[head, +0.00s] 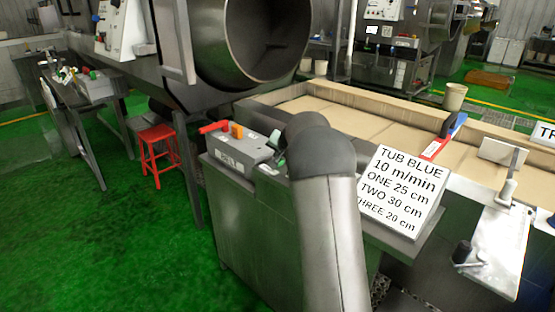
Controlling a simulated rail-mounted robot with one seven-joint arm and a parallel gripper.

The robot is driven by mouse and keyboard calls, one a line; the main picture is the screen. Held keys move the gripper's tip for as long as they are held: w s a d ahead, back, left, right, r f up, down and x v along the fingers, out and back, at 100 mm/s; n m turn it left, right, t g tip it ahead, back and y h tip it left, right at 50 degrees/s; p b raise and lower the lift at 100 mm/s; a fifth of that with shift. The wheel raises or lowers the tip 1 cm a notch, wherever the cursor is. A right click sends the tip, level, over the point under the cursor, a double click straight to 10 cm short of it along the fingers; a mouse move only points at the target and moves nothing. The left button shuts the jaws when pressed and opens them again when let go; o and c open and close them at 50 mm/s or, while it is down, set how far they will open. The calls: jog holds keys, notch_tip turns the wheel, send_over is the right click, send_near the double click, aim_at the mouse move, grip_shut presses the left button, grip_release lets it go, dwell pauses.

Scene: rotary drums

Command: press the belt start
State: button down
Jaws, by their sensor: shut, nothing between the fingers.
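A grey control box (228,152) with a white label, which seems to read BELT, sits on top of a steel cabinet (240,225) in the middle of the head view. A red handle-like part (213,127) and an orange block (237,131) are at its back edge. A small green part (279,161) shows at its right end, partly covered by my grey arm; I cannot tell if it is a button. My arm comes up from the bottom and bends beside the box. My gripper is not visible; the arm hides the area behind its bend.
A tilted white sign (403,186) reads TUB BLUE, 10 m/min, ONE 25 cm, TWO 30 cm, THREE 20 cm. A tan belt (370,125) lies behind, with a beige tub (454,97) on its edge. A large drum (265,40) and red stool (157,150) stand left.

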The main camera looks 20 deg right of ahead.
jog(key=shift+r, duration=0.5)
jog(key=shift+r, duration=0.1)
notch_tip(320, 180, up, 5)
jog(key=p, duration=0.3)
jog(key=shift+p, duration=0.4)
dwell(0.4)
